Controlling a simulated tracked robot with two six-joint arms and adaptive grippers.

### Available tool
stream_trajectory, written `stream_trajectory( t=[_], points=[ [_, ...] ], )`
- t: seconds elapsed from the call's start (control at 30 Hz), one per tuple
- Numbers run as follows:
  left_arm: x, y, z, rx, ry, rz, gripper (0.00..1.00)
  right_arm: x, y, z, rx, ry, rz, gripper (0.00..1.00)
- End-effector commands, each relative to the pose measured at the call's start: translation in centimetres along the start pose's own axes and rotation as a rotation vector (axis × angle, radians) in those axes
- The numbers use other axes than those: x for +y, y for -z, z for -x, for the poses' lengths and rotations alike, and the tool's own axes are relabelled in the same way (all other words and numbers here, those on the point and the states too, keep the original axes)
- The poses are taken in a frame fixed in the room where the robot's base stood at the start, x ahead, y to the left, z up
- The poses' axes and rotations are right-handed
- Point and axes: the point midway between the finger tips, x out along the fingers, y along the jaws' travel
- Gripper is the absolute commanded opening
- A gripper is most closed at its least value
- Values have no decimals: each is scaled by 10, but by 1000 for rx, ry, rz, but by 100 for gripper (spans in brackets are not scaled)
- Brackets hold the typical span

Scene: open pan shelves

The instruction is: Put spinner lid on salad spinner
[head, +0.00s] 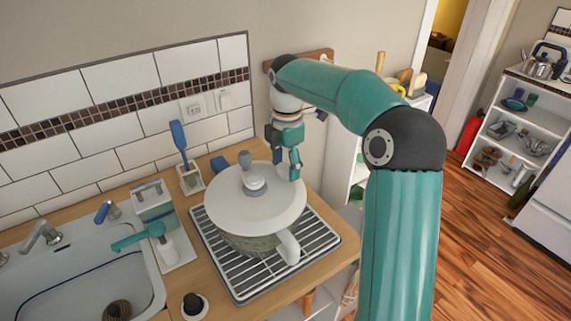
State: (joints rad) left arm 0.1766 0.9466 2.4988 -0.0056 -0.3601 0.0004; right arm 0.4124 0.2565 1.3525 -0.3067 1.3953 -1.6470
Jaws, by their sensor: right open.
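The white spinner lid (230,209) has a grey hub and a crank knob on top. It lies over the top of the salad spinner (250,243), hiding its rim, so I cannot tell whether it is fully seated. The spinner's greenish bowl shows below the lid, with a pale handle at the front right. My right gripper (285,160) is open at the lid's back right edge, fingers pointing down. I cannot tell whether it touches the lid. My left gripper is not in view.
A sink (75,290) with a tap is at the left. A caddy (153,206), a teal-topped item (140,236) and a blue brush (179,140) stand left of the rack. A small dark-topped item (194,305) is near the front. A tiled wall (95,155) is behind.

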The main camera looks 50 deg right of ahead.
Motion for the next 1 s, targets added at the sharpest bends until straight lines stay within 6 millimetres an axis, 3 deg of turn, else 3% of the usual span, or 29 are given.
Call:
stream_trajectory(
  t=[0.7, 1.0],
  points=[
    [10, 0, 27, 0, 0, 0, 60, 0, 0, 30, 0, -1, 0, 62],
    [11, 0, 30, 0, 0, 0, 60, 0, 0, 40, 0, -1, 0, 62]
  ],
)
